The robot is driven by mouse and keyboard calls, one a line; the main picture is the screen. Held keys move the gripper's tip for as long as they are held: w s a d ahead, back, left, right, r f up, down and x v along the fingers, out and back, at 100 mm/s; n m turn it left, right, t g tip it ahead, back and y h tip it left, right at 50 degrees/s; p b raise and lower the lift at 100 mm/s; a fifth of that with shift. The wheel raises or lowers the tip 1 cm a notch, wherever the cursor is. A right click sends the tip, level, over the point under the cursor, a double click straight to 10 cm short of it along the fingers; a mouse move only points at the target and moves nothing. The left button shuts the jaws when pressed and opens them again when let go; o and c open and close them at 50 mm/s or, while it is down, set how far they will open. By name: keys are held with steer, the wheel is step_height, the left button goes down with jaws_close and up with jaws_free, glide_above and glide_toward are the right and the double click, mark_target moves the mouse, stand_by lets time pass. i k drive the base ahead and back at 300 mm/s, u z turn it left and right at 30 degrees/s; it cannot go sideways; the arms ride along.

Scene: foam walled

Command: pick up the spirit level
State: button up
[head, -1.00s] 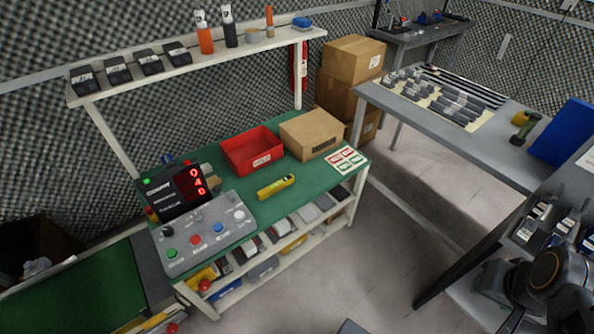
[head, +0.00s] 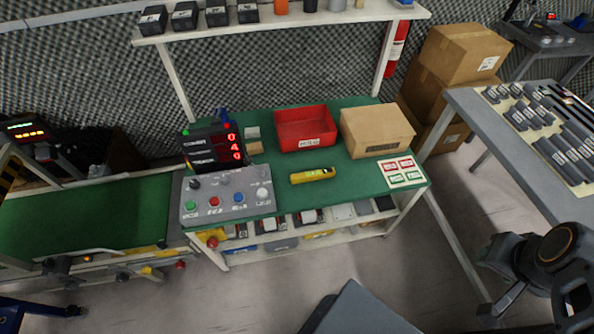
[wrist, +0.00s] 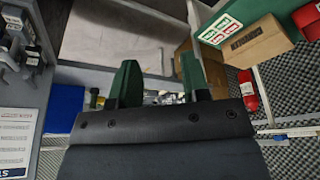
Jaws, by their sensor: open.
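The spirit level (head: 312,175) is a short yellow bar with a dark end. It lies flat on the green top of the workbench (head: 350,185), in front of the red bin and right of the grey button panel. My gripper (wrist: 158,80) shows in the wrist view with two green fingers apart and nothing between them. It is well away from the spirit level, which I cannot make out in the wrist view. In the head view my arm is at the lower right, and its fingertips are not clear there.
A red bin (head: 305,128) and a cardboard box (head: 377,130) stand behind the spirit level. The button panel (head: 228,195) and red-digit display (head: 212,145) are to its left. A shelf (head: 280,17) overhangs the bench's back. A grey table (head: 500,140) stands right, with open floor between.

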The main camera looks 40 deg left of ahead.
mark_target(327, 173)
steer(key=u, duration=0.9)
steer(key=i, duration=0.85)
steer(key=u, duration=0.8)
